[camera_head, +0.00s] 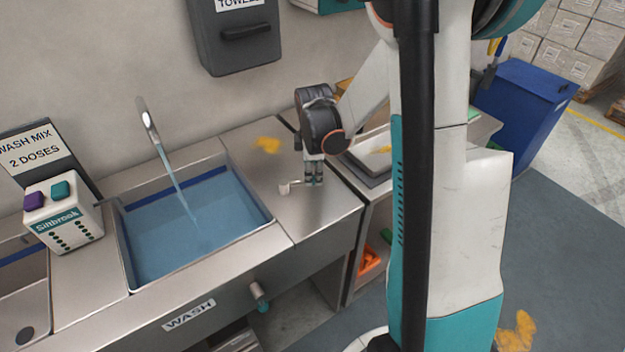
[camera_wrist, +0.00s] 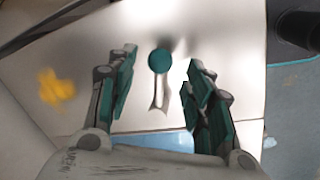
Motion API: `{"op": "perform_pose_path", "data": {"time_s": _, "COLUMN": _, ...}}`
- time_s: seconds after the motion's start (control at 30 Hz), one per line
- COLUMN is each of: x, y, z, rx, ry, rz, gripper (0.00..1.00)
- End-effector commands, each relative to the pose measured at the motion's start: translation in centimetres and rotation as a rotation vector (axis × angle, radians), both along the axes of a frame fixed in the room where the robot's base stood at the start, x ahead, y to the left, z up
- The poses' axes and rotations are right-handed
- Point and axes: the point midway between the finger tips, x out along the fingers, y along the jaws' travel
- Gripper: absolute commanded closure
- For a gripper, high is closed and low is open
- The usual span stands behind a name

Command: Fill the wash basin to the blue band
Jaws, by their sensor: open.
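The wash basin (camera_head: 132,275) holds blue water (camera_head: 170,240), and a stream runs into it from the spout (camera_head: 148,120). The darker blue band (camera_head: 178,188) shows along the back wall, just above the water. My gripper (camera_head: 313,184) is open over the steel counter right of the basin. A small lever with a pale stalk (camera_head: 285,188) lies at its fingertips. In the wrist view the lever's teal round knob (camera_wrist: 159,60) and metal stalk (camera_wrist: 160,95) appear between the open fingers (camera_wrist: 158,90); contact cannot be told.
A white dispenser (camera_head: 64,214) stands left of the basin beside a "WASH MIX 2 DOSES" sign (camera_head: 32,150). A teal-ended fitting (camera_head: 261,296) sticks out of the front panel. A tray (camera_head: 362,170) is to the right.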

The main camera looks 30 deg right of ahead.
Motion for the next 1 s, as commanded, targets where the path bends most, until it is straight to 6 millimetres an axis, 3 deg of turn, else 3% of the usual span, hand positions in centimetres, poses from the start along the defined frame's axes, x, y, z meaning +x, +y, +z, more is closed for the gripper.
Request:
{"op": "perform_pose_path", "data": {"time_s": 0.1, "x": 0.4, "y": -0.2, "z": -2.1, "rx": 0.000, "ry": 0.000, "rz": 0.000, "gripper": 0.53}}
{"op": "perform_pose_path", "data": {"time_s": 0.23, "x": 0.6, "y": -0.3, "z": -3.3, "rx": 0.000, "ry": 0.000, "rz": 0.000, "gripper": 0.53}}
{"op": "perform_pose_path", "data": {"time_s": 0.63, "x": 0.7, "y": -0.4, "z": -3.9, "rx": 0.000, "ry": 0.000, "rz": 0.000, "gripper": 0.53}}
{"op": "perform_pose_path", "data": {"time_s": 0.67, "x": 0.7, "y": -0.4, "z": -3.9, "rx": 0.000, "ry": 0.000, "rz": 0.000, "gripper": 0.55}}
{"op": "perform_pose_path", "data": {"time_s": 0.87, "x": 0.7, "y": -0.4, "z": -3.9, "rx": 0.000, "ry": 0.000, "rz": 0.000, "gripper": 1.00}}
{"op": "perform_pose_path", "data": {"time_s": 1.0, "x": 0.7, "y": -0.4, "z": -3.9, "rx": 0.000, "ry": 0.000, "rz": -0.001, "gripper": 1.00}}
